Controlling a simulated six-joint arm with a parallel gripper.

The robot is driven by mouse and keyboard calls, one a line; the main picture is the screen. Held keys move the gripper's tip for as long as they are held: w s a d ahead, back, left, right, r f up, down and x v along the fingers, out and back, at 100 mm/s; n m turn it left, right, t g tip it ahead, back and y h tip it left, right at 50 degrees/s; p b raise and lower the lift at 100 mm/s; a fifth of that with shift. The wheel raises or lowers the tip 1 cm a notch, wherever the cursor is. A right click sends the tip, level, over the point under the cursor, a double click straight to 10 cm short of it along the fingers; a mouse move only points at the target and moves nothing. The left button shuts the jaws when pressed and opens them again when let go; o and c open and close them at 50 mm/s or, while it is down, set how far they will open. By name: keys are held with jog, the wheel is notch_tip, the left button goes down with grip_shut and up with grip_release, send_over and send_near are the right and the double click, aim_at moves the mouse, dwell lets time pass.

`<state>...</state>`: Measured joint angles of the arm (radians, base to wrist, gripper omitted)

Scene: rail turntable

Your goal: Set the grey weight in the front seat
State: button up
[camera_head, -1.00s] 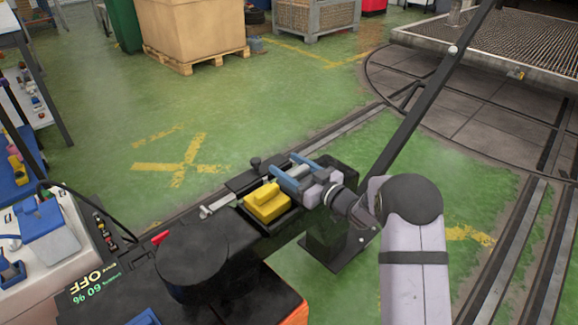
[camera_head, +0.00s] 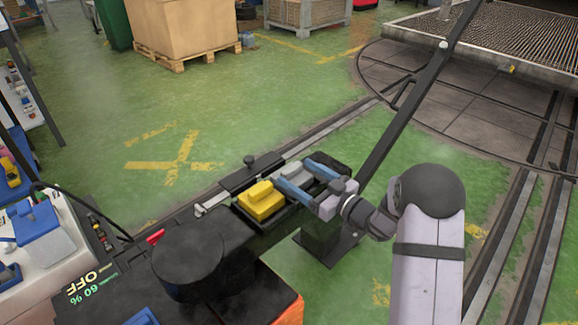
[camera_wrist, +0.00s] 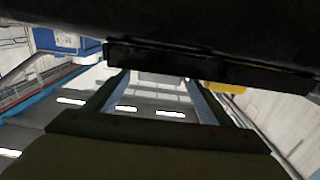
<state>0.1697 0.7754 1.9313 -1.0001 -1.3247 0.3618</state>
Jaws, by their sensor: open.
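The grey weight (camera_head: 296,173) lies in the dark tray (camera_head: 272,222), beyond and to the right of a yellow weight (camera_head: 261,200) in the head view. My gripper (camera_head: 295,171) is open, with its two blue fingers on either side of the grey weight. Whether a finger touches it cannot be told. The fingers partly hide the weight and the seat under it. In the wrist view my fingers (camera_wrist: 157,80) stand apart. A bit of the yellow weight (camera_wrist: 226,88) shows there to their right.
A dark post (camera_head: 332,238) stands under the tray's right end. A slanting dark bar (camera_head: 412,100) rises behind my gripper. A round black knob-like top (camera_head: 187,258) is at the front left. Green floor lies open beyond the tray.

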jog(key=shift+v, duration=2.35)
jog(key=w+d+m+h, duration=0.1)
jog(key=w+d+m+t+h, duration=0.1)
jog(key=m+h, duration=0.1)
jog(key=w+d+m+t+h+b, duration=0.1)
jog(key=w+m+h, duration=0.1)
jog(key=shift+d, duration=0.2)
jog(key=s+d+f+m+g+h+b, duration=0.25)
jog(key=d+m+h, duration=0.45)
jog(key=m, duration=0.5)
jog(key=s+a+f+n+g+p, duration=0.15)
jog(key=s+n+g, duration=0.35)
jog(key=s, duration=1.2)
jog(key=s+a+f+n+g+p, duration=0.1)
jog(key=s+f+n+g+p, duration=0.2)
jog(key=s+g, duration=0.9)
jog(key=s+r+t+p, duration=0.1)
jog(key=r+t+p, duration=0.1)
jog(key=r+p, duration=1.5)
jog(key=s+r+t+p, duration=0.2)
jog(key=r+p, duration=1.6)
jog(key=shift+s+t+h, duration=0.3)
jog(key=shift+t+h, duration=0.05)
jog(key=shift+h, duration=0.05)
